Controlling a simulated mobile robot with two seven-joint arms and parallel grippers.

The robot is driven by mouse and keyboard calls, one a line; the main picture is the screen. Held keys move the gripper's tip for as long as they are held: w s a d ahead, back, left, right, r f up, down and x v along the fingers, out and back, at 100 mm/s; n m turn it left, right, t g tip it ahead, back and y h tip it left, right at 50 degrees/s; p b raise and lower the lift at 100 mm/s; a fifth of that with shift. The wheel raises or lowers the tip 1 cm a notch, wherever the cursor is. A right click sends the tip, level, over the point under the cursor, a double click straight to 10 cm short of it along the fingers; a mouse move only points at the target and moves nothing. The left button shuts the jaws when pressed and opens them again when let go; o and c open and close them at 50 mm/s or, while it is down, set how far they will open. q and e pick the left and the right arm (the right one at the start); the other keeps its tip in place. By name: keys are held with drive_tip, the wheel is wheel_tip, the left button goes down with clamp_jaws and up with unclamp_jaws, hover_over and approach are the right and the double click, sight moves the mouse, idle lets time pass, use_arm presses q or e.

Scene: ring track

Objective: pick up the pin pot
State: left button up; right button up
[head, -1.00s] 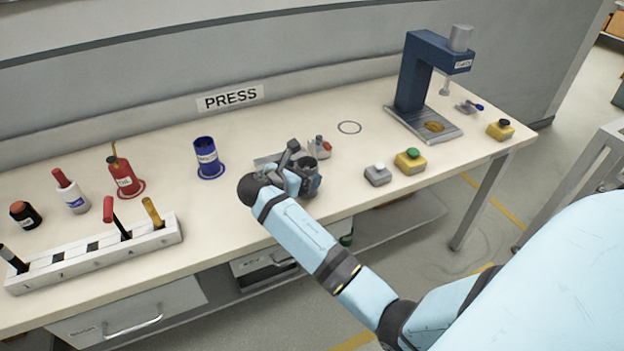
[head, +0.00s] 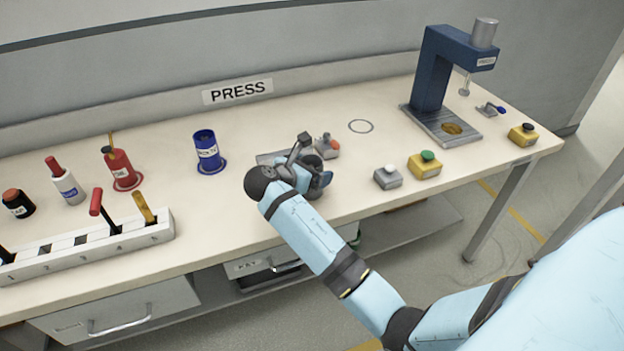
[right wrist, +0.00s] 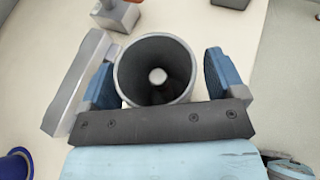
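A round grey pot, which I take to be the pin pot (right wrist: 128,75), stands in the middle of the right wrist view, seen from above. Its inside is dark, with a small pale round spot at the bottom. My right gripper (right wrist: 162,80) has its blue fingers on either side of the pot. A narrow gap shows at the right finger; whether the left one touches cannot be told. In the head view the right gripper (head: 305,172) is low over the table and hides most of the pot. My left gripper is not in view.
A grey block (right wrist: 75,85) lies close beside the left finger. A blue labelled pot (head: 207,150) is to the left, grey and yellow button boxes (head: 388,177) to the right, and a blue press (head: 432,75) beyond.

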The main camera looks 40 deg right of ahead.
drive_tip(key=c, duration=0.9)
drive_tip(key=shift+c, duration=0.2)
